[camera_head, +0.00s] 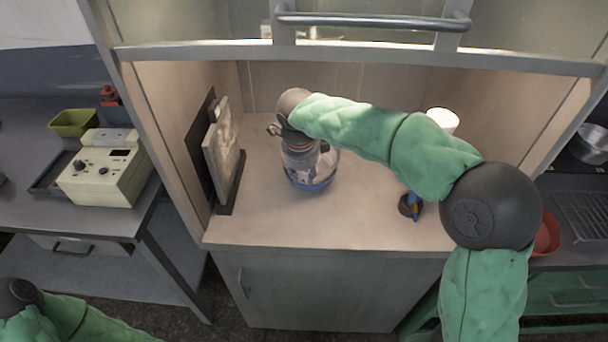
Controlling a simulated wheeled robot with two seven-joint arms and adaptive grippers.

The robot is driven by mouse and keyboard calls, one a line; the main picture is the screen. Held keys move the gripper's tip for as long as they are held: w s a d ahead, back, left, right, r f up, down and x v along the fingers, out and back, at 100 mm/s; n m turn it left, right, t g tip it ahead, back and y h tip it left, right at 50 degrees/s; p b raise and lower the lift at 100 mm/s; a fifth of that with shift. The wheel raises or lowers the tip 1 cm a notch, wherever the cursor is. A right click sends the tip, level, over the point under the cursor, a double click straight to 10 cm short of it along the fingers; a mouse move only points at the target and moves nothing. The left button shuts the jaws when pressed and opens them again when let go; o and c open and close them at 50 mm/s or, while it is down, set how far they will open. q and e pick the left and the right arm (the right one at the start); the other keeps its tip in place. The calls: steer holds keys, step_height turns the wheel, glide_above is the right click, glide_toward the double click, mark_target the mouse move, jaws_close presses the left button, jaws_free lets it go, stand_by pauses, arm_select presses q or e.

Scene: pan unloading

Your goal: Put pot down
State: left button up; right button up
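My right arm reaches from the right into the wooden-walled cabinet. My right gripper (303,168) points down over the counter near its left middle. A rounded, partly see-through vessel with a blue lower part (314,184), perhaps the pot, is right at the gripper, close to the counter surface. The gripper and wrist cover much of it, so I cannot tell whether the fingers hold it or whether it rests on the counter. A metal pot (592,142) is at the far right edge of the view. Of my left arm only a part shows at the bottom left; its gripper is out of view.
A dark stand with a board (222,155) is left of the gripper. A white cylinder (442,121) and a small dark holder with blue items (411,206) are to the right. The raised sash handle (375,20) crosses above. The counter's front (290,226) is clear.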

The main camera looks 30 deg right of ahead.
arm_select(q)
step_height(320, 180, up, 3)
steer(key=p, duration=0.3)
steer(key=shift+r, duration=0.2)
arm_select(e)
steer(key=v, duration=1)
